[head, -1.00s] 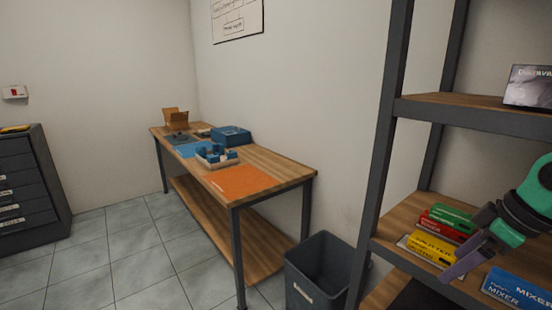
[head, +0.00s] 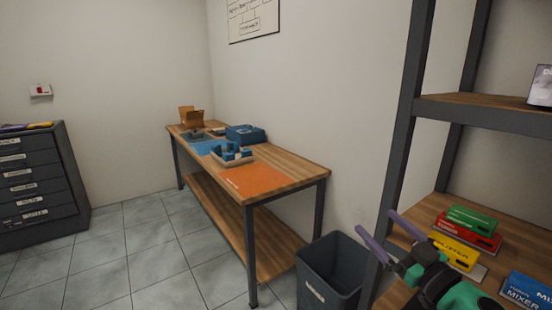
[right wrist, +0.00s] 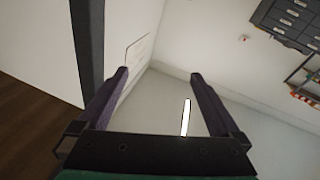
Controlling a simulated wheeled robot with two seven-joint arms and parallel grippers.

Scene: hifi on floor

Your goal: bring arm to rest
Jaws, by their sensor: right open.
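My right gripper (head: 376,238) is in the lower right of the head view, in front of the shelf rack's near post. Its two purple fingers are spread apart with nothing between them. My right arm's green and black wrist shows below the fingers, partly cut off by the bottom edge. My left gripper is not in the head view.
A dark shelf rack (head: 402,125) stands at right, with several boxes, among them a yellow box (head: 455,252), on a wooden shelf. A grey bin (head: 330,275) stands beside it. A workbench (head: 290,165) and a drawer cabinet (head: 35,190) lie beyond clear floor.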

